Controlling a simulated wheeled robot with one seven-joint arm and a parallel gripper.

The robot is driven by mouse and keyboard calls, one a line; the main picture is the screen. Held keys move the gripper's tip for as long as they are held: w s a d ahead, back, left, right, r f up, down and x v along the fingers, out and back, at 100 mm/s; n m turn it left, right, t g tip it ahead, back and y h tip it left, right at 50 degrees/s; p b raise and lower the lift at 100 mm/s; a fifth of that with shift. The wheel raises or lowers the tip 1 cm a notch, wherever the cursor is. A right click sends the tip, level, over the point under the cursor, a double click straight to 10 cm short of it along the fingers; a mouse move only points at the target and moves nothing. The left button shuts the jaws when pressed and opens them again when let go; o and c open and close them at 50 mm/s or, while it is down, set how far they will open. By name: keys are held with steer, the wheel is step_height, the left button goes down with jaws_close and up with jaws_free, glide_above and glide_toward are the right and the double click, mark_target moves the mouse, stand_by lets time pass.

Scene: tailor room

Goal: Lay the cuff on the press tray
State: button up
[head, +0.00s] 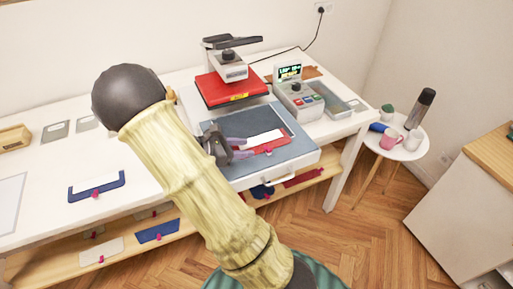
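A red and white cuff-like piece (272,143) with a pink clip lies on, or just above, the blue-grey pad of the press tray (290,158). My gripper (243,148) is over the left part of the tray, at the piece's left end. Its two fingers show apart, with a gap between them, and it looks open. Whether the fingertips touch the piece is too small to tell.
The heat press with its red plate (230,88) stands behind the tray. A control box (297,100) is at its right. Several folded pieces lie on the wooden shelf below (65,262). A round side table (412,150) holds cups and a bottle.

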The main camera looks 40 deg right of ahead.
steer(key=shift+v, duration=1.9)
steer(key=s+a+m+t+y, duration=0.2)
steer(key=s+a+m+y, duration=0.3)
steer(key=a+m+y, duration=0.1)
steer(key=s+a+r+m+t+y, duration=0.1)
steer(key=s+a+m+t+y, duration=0.2)
steer(key=a+m+y, duration=0.4)
steer(key=shift+s+a+m+t, duration=0.3)
steer(key=shift+s+a+m, duration=0.6)
steer(key=shift+m, duration=0.2)
steer(key=shift+w+d+r, duration=0.1)
steer(key=shift+w+d, duration=0.05)
